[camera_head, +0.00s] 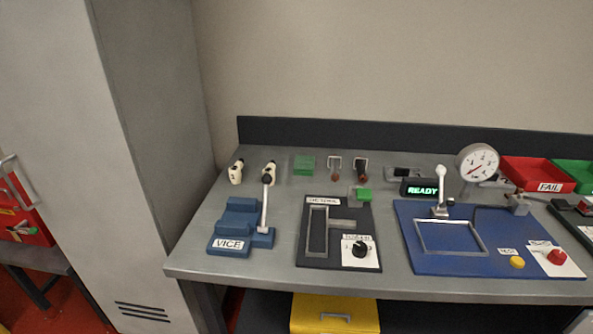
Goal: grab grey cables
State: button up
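No long grey cable can be made out on the workbench (262,208). At its back stand two small loop-shaped pieces with reddish-brown lower parts. The left loop (334,160) is pale grey, and the right loop (361,161) looks darker. They are too small to tell whether they are cables. They stand apart, right of a green block (304,165). My gripper is not in view.
Along the bench are a blue vice (238,222), a black fixture plate (315,257), a blue panel (440,263) with a lever, a READY display (423,190), a gauge (478,162) and a red FAIL bin (538,172). A grey cabinet (160,90) adjoins the left side.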

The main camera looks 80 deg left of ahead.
aim_at(335, 172)
jog(key=u, duration=2.6)
